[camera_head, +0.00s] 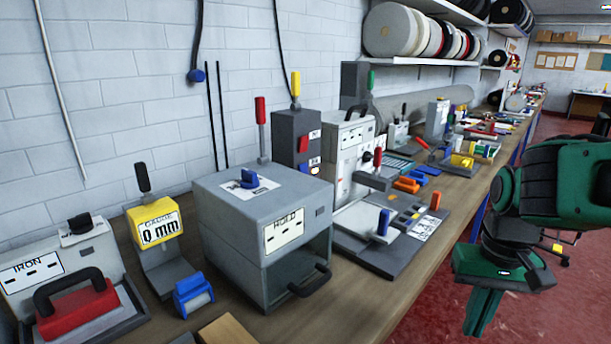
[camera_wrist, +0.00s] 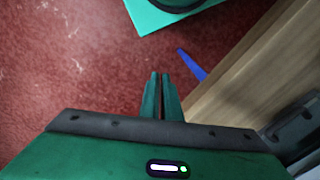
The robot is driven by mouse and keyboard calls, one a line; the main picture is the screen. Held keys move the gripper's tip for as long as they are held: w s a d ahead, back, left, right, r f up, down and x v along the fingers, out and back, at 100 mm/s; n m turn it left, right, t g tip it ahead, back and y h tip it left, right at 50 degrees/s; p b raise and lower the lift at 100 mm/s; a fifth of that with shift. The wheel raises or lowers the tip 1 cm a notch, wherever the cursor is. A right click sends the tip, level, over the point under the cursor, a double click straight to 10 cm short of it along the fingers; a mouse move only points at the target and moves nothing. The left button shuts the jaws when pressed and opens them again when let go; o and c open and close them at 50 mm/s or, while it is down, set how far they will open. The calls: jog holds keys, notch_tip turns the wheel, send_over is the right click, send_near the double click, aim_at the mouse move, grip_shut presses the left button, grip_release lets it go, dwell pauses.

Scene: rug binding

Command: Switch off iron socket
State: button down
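The iron unit (camera_head: 45,262) stands at the near left end of the workbench, a pale grey box with a label reading "IRON" and dashes on its display. A small light plate with a black knob (camera_head: 80,224) sits on its top; I cannot tell which way it is set. A red iron with a black handle (camera_head: 75,310) rests in front of the display. My gripper (camera_wrist: 160,74) points down over the red floor beside the bench, far right of the iron unit. Its two green fingers are close together with nothing between them. In the head view its fingertips are not clear.
Right of the iron stand a yellow gauge (camera_head: 157,222), a grey "HOLD" box (camera_head: 262,215) with a front handle, and several lever clamps. The wooden bench (camera_head: 350,318) runs away along the wall. Its edge also shows in the wrist view (camera_wrist: 235,85). The floor (camera_head: 410,325) is free.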

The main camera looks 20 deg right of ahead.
jog(key=w+a+t, duration=0.1)
jog(key=w, duration=0.4)
jog(key=w+t, duration=0.1)
jog(key=w, duration=0.4)
jog(key=w+a+t+y, duration=0.1)
jog(key=w+t, duration=0.1)
jog(key=w, duration=0.3)
jog(key=shift+w+a+f, duration=0.15)
jog(key=shift+a+f, duration=0.2)
jog(key=w+a+r+m+t+y, duration=0.1)
jog(key=w+a+r+t+y, duration=0.2)
jog(key=w, duration=0.7)
jog(key=w+a+r+m+t+y, duration=0.2)
jog(key=w+r+t, duration=0.4)
jog(key=w+r, duration=0.4)
jog(key=m+y, duration=0.1)
jog(key=m, duration=0.1)
jog(key=shift+w+r+m+t+y, duration=0.2)
jog(key=shift+m+t+y, duration=0.1)
jog(key=x, duration=1.4)
